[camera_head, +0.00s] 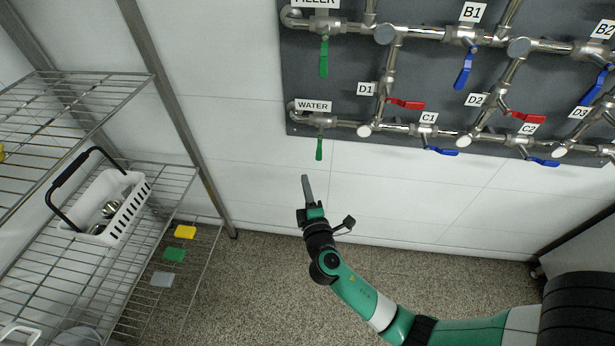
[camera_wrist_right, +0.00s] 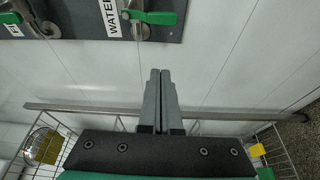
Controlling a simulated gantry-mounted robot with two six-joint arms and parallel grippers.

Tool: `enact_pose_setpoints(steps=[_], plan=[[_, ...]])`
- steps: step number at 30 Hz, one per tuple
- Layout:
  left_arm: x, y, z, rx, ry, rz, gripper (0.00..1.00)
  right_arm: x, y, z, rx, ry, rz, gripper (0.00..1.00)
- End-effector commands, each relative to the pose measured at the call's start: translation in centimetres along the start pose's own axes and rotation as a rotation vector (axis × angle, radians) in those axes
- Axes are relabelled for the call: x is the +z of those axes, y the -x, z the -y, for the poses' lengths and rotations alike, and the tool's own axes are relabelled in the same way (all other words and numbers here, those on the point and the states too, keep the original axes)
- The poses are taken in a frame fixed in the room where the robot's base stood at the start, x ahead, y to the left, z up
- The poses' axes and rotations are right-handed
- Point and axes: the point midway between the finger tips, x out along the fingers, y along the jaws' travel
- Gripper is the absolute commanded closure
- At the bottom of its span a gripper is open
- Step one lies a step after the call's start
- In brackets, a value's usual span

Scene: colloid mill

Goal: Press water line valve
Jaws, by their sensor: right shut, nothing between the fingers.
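The water line valve has a green handle (camera_head: 319,149) that hangs down below the WATER label (camera_head: 313,105) on the dark wall panel. In the right wrist view the green handle (camera_wrist_right: 158,18) shows at the top, beside the WATER label (camera_wrist_right: 110,17). My right gripper (camera_head: 306,180) is shut and empty. It points up toward the handle from below in the head view and is apart from it. Its closed fingers (camera_wrist_right: 160,85) also show in the right wrist view, below the handle. My left gripper is not in view.
The FILLER valve's green handle (camera_head: 324,56) hangs above. Red D1 handle (camera_head: 406,104), blue C1 handle (camera_head: 442,151) and other valves line the panel to the right. A wire rack (camera_head: 180,172) with a white basket (camera_head: 128,209) stands at the left. The wall below the panel is clear.

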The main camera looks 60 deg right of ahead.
Motion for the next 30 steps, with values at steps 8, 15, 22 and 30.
enact_pose_setpoints(steps=[8, 15, 22, 30], plan=[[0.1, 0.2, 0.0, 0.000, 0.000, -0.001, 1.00, 0.1, -0.1, 0.2, 0.001, -0.002, 0.002, 1.00], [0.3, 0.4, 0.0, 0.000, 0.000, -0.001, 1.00, 0.1, -0.8, 0.2, 0.002, -0.004, 0.003, 1.00], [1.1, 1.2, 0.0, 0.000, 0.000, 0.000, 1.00, 0.1, -4.8, 0.3, 0.004, -0.004, 0.005, 1.00], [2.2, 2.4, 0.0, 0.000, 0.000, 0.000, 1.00, 0.3, -10.4, 0.3, 0.002, -0.003, 0.004, 1.00]])
